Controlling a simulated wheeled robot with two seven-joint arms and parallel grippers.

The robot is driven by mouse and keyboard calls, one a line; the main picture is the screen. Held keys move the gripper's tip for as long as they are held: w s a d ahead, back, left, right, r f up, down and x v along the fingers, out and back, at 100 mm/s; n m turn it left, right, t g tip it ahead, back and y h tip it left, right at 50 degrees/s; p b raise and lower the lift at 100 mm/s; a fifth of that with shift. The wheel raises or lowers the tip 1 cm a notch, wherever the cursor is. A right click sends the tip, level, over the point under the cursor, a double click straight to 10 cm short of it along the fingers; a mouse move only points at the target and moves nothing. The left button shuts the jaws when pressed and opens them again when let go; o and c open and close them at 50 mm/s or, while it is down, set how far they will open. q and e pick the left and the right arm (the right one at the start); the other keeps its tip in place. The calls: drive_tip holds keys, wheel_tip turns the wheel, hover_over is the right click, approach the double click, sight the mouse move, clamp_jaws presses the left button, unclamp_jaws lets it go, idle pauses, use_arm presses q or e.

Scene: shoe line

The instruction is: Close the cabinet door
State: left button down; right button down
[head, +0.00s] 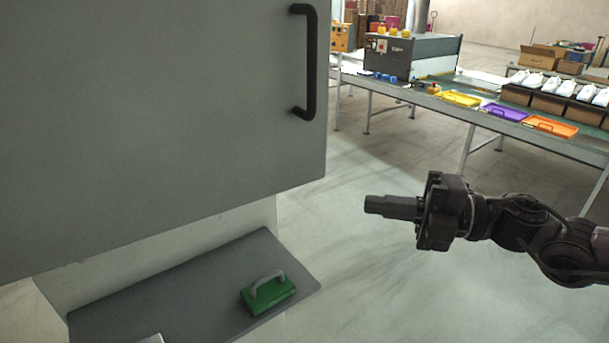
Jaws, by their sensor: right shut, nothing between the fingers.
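The cabinet door (170,110) is a large grey panel that fills the upper left of the head view. A black bar handle (311,62) stands near its right edge. Below the door I see part of the cabinet's inside, with a grey shelf (210,282), so the door does not cover the opening here. The hinge side is out of view. My right gripper (372,205) is shut and empty, pointing left, to the right of the door and below the handle, apart from both. My left gripper is not in view.
A green block with a grey handle (268,293) rests on the shelf. At the back right, a long table holds a grey machine (410,55), yellow, purple and orange trays (550,126), and white shoes on boxes. The floor (360,270) around my right gripper is clear.

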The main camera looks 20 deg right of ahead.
drive_tip(key=p+x, duration=0.2)
drive_tip(key=x, duration=0.2)
drive_tip(key=w+p+x, duration=0.1)
drive_tip(key=x, duration=0.2)
drive_tip(key=d+p+x, duration=0.1)
drive_tip(key=p+x, duration=0.1)
drive_tip(key=x, duration=0.2)
drive_tip(key=shift+w+a+r+p, duration=0.15)
drive_tip(key=shift+w+a+p, duration=0.15)
drive_tip(key=shift+w, duration=0.3)
drive_tip(key=shift+w+a, duration=0.1)
drive_tip(key=shift+w, duration=0.4)
drive_tip(key=shift+w+f, duration=0.1)
drive_tip(key=shift+f, duration=0.1)
